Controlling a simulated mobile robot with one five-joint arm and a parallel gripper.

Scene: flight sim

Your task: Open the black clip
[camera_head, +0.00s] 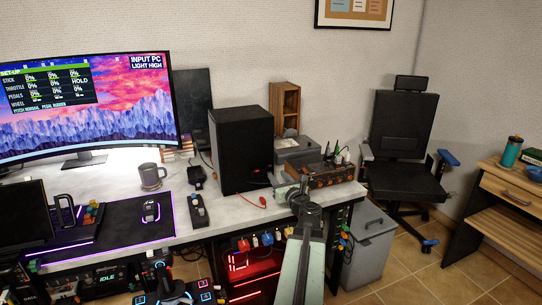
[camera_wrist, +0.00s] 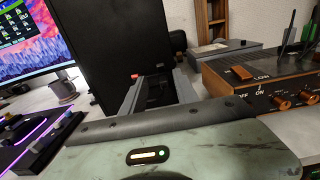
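My gripper (camera_wrist: 158,84) reaches over the desk toward the black speaker, beside the brown amplifier. In the wrist view its two grey fingers stand apart with a dark gap between them. Something dark shows in that gap, but I cannot tell whether it is the black clip or part of the gripper. I cannot make out the black clip for certain in either view. A red clip (camera_head: 262,202) on a cable lies on the desk in front of the speaker. In the head view my arm and gripper (camera_head: 301,187) cover part of the desk's right end.
The black speaker (camera_head: 243,150) stands left of my gripper. The brown amplifier (camera_head: 333,172) with orange knobs stands to the right. A grey mug (camera_head: 151,177), a black mat (camera_head: 123,222) and a dark controller (camera_head: 198,211) are further left. A grey bin (camera_head: 372,243) stands below the desk's right end.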

